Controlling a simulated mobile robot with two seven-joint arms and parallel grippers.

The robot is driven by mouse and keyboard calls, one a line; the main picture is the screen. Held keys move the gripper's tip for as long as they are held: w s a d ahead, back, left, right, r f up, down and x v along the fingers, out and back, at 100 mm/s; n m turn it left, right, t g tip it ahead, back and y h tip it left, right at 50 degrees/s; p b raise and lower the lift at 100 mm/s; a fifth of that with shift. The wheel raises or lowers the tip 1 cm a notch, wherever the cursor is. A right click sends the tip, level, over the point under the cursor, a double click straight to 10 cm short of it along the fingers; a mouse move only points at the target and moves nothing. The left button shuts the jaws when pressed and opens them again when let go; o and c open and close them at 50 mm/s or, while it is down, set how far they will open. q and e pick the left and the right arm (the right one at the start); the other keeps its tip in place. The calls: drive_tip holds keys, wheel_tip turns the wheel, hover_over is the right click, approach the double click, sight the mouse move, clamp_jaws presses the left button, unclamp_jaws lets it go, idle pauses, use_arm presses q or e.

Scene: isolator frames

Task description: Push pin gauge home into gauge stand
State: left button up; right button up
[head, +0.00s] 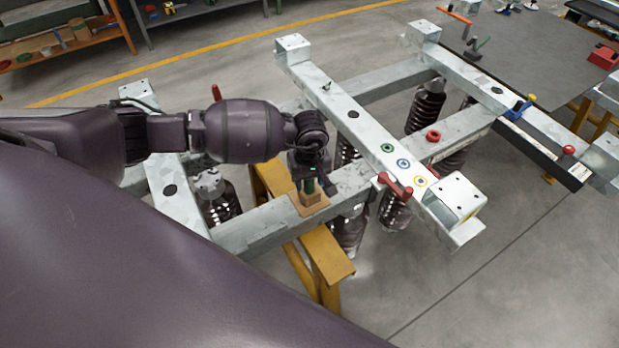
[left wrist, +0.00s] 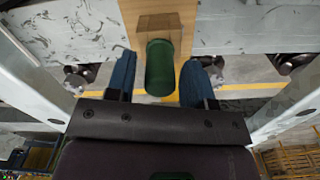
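The gauge stand (head: 312,208) is a small wooden block on a pale steel cross beam, below my left gripper (head: 308,178) in the head view. It also shows at the top of the left wrist view (left wrist: 190,42). The pin gauge (left wrist: 160,68) shows there as a green rounded cylinder at the block; how deep it sits I cannot tell. The two blue fingertips of my left gripper (left wrist: 160,84) are on either side of the green cylinder, with a visible gap on each side. My left gripper is open. My right gripper is not in view.
A pale steel frame of long rails (head: 345,115) and cross beams surrounds the stand, with dark ribbed insulators below. A red-handled tool (head: 395,186) and a red ring (head: 433,136) lie to the right. A yellow trestle (head: 325,254) stands underneath. A grey table is at the upper right.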

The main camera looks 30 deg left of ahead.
use_arm(q)
drive_tip(key=shift+o, duration=0.9)
wheel_tip(320, 180, up, 11)
drive_tip(key=shift+f, duration=0.1)
